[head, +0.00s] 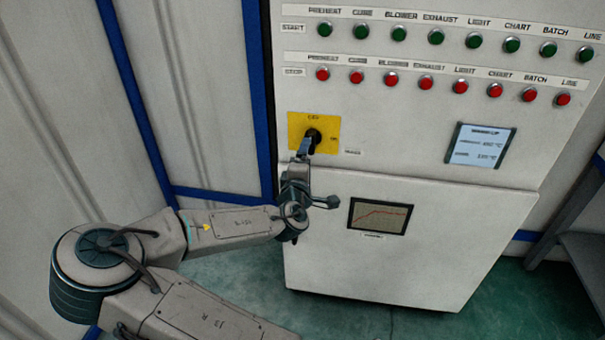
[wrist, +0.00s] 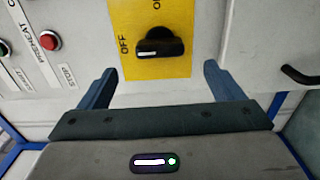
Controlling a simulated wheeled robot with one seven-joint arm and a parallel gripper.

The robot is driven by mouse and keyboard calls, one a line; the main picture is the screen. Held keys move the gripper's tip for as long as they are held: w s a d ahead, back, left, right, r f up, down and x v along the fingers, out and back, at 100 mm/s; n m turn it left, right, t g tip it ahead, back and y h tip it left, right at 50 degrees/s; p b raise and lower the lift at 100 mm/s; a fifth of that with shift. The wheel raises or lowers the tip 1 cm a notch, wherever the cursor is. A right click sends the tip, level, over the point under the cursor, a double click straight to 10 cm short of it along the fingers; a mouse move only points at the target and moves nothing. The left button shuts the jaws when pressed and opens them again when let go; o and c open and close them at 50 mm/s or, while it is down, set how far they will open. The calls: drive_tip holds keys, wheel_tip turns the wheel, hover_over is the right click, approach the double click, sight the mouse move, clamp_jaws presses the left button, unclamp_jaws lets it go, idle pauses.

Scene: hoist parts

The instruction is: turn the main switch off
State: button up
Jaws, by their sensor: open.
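The main switch is a black rotary knob (wrist: 160,47) on a yellow plate (wrist: 180,68). Its white mark points left in the wrist view, toward the word OFF; the ON label is at the top edge, partly cut off. In the head view the yellow plate (head: 297,122) is on the cabinet front, the knob (head: 314,134) at its middle, partly behind my gripper. My gripper (wrist: 159,69) is open and empty. Its fingers are apart from the knob, one to each side and slightly below it in the wrist view. In the head view my gripper (head: 305,147) is just below the knob.
Above the switch are a row of green buttons (head: 436,37) and a row of red buttons (head: 391,79). A display (head: 480,146) is on the right, and a chart screen (head: 379,215) is in the lower panel. A dark handle (wrist: 302,76) shows at the right in the wrist view.

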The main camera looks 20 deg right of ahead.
drive_tip(key=v, duration=0.4)
drive_tip(key=shift+s+a, duration=0.2)
drive_tip(key=shift+s, duration=0.15)
drive_tip(key=s+d+f+m+g+y+p, duration=0.1)
drive_tip(key=s+d+f+m+g, duration=0.15)
drive_tip(key=f, duration=0.25)
drive_tip(key=s+d+f+m+g, duration=0.1)
drive_tip(key=f+m+g, duration=0.2)
drive_tip(key=f+g, duration=0.1)
drive_tip(key=s+a+f+m+g+y+p, duration=0.2)
drive_tip(key=s+a+f+m+g+y, duration=0.15)
drive_tip(key=s+a+m+y, duration=0.3)
drive_tip(key=s+a+r+g+y+p, duration=0.1)
drive_tip(key=s+a+r, duration=0.3)
drive_tip(key=r, duration=0.6)
drive_tip(key=s+a+r+g+y, duration=0.1)
drive_tip(key=s+a+r, duration=0.3)
drive_tip(key=s+r, duration=0.5)
drive_tip(key=shift+r+p, duration=0.4)
drive_tip(key=shift+r, duration=0.1)
